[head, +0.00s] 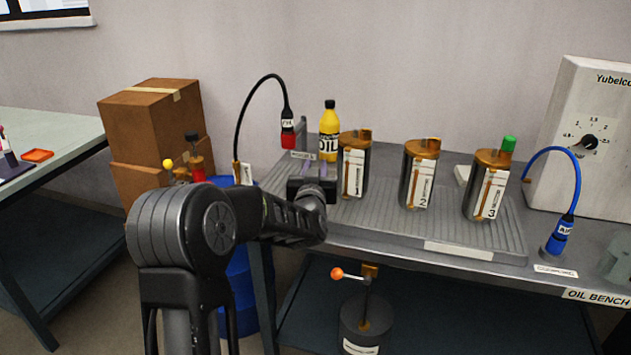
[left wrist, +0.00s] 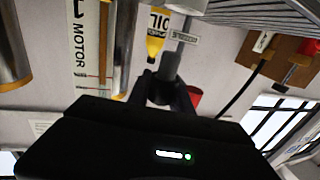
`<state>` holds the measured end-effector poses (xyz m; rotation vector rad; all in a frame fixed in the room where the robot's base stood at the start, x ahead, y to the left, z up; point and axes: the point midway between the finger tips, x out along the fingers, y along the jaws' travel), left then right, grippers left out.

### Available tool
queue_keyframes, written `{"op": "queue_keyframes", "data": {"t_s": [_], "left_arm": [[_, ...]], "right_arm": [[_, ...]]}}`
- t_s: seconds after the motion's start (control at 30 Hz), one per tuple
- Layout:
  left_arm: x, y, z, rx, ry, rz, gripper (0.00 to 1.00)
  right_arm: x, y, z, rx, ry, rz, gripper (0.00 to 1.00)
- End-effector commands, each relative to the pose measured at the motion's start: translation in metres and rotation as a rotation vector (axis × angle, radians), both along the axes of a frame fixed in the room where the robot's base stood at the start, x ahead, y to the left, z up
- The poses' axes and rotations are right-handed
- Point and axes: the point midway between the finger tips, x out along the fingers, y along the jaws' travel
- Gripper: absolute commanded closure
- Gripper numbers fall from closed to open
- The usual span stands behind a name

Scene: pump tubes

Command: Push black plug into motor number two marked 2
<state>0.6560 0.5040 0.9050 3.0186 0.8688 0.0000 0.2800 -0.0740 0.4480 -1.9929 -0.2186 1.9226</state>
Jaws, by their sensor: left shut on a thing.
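The black plug (head: 287,121) with a red lower end hangs or stands upright at the back left of the bench, below its arched black cable. Its red part (left wrist: 195,97) shows beside my gripper in the left wrist view. Motor 2 (head: 420,175), a dark cylinder with a brown top and white label, stands in the middle of the ribbed tray. My left gripper (head: 315,170) is in front and right of the plug, left of motor 1 (head: 354,170). In the left wrist view, its jaws (left wrist: 169,82) seem shut on a small grey part I cannot identify.
Motor 3 (head: 487,190) stands right of motor 2. A yellow oil bottle (head: 330,140) stands behind motor 1. A blue plug (head: 560,235) and a pale control box (head: 600,140) are at the right. The front of the ribbed tray (head: 400,230) is clear.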

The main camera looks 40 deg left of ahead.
Motion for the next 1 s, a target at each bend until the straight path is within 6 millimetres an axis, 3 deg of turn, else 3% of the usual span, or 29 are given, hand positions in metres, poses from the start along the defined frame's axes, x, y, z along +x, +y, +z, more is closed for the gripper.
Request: {"op": "queue_keyframes", "data": {"t_s": [0.1, 0.3, 1.0], "left_arm": [[0.0, 0.0, 0.026, 0.0, -0.004, 0.0, 1.0], [0.0, 0.0, 0.045, 0.001, -0.001, 0.0, 1.0], [0.0, 0.001, 0.046, 0.0, 0.0, 0.002, 1.0]], "right_arm": [[0.0, 0.0, 0.004, 0.0, 0.0, 0.0, 0.47], [0.0, 0.0, 0.007, 0.0, 0.0, 0.0, 0.47], [0.0, 0.0, 0.008, 0.0, 0.0, 0.0, 0.47]]}}
